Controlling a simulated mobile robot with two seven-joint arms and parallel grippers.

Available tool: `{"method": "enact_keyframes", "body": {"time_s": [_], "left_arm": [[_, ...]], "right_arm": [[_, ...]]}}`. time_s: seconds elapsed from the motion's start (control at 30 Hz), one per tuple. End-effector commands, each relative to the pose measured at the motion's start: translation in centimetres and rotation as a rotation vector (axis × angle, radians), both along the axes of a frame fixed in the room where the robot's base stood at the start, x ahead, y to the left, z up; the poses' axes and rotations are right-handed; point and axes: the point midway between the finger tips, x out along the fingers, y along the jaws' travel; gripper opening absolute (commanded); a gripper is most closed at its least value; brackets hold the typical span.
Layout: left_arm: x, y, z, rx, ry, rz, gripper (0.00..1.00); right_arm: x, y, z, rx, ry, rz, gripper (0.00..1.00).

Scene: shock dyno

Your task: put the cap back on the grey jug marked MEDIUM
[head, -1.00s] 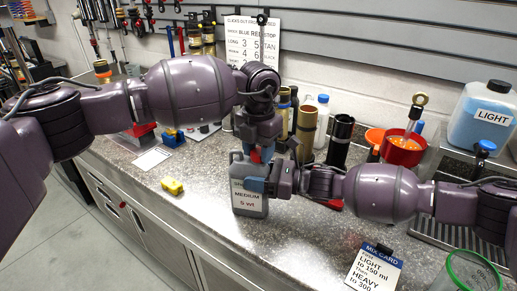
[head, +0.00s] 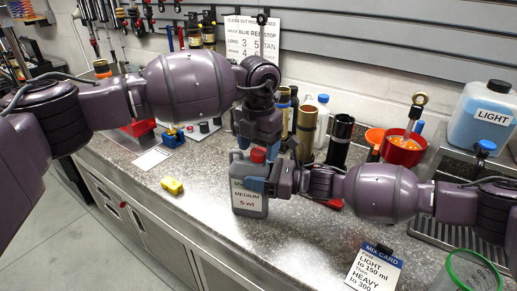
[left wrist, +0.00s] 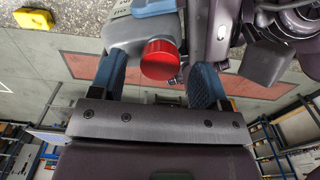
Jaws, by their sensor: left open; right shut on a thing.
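The grey jug marked MEDIUM (head: 250,200) stands upright on the counter. Its red cap (head: 258,156) sits on top at the neck; whether it is fully tight I cannot tell. In the left wrist view the cap (left wrist: 160,60) shows between my blue fingers, with a gap on each side, and the jug's grey top (left wrist: 140,34) lies beyond it. My left gripper (head: 257,138) is open, just above and behind the cap. My right gripper (head: 264,178) is shut on the jug's upper right part, hiding some of its label.
A yellow block (head: 172,185) lies left of the jug. Gold (head: 306,130) and black (head: 340,140) cylinders stand behind it. A mix card (head: 374,270) and a green-rimmed beaker (head: 470,272) are at the front right. The counter in front of the jug is clear.

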Motion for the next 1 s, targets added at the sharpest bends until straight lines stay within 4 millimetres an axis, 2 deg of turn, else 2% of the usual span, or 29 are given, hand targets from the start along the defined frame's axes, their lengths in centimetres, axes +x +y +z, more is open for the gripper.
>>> {"method": "enact_keyframes", "body": {"time_s": [0.3,0.5,0.7,1.0], "left_arm": [[0.0,0.0,5.9,0.0,-0.004,0.0,0.69],[0.0,0.0,9.2,-0.002,-0.002,0.0,0.69],[0.0,0.0,10.7,0.0,0.0,0.0,0.69],[0.0,0.0,11.0,0.0,0.0,0.0,0.69]], "right_arm": [[0.0,0.0,0.0,0.0,-0.001,0.0,0.0],[0.0,0.0,0.0,0.0,-0.001,0.0,0.0],[0.0,0.0,0.0,0.0,-0.001,0.0,0.0],[0.0,0.0,0.0,0.0,-0.001,0.0,0.0]]}}
